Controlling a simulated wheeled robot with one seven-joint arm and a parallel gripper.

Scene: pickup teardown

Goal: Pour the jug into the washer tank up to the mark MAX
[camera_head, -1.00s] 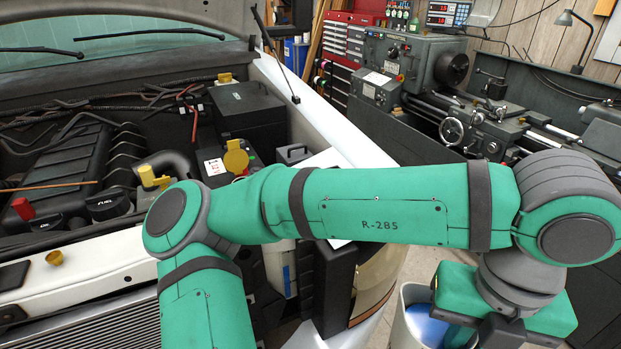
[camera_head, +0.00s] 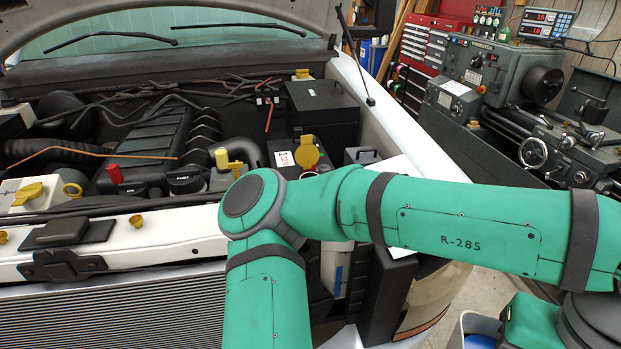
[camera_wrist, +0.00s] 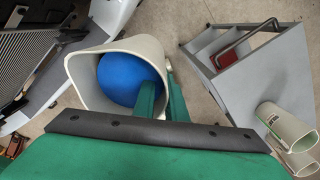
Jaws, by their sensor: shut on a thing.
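My gripper (camera_wrist: 162,98) is shut on the handle side of a cream jug (camera_wrist: 84,88). In the wrist view I look into its wide mouth and see blue liquid (camera_wrist: 125,77) inside. In the head view only the jug's rim and blue contents (camera_head: 478,340) show at the bottom right edge, outside the truck's front corner. An off-white upright part with a blue band (camera_head: 337,270), perhaps the washer tank, stands behind my arm at the front corner of the engine bay. My arm hides much of it, and I cannot read a MAX mark.
The engine bay holds a black box (camera_head: 322,110), a round yellow cap (camera_head: 307,153) and a red-topped part (camera_head: 115,173). A lathe (camera_head: 500,75) stands at right.

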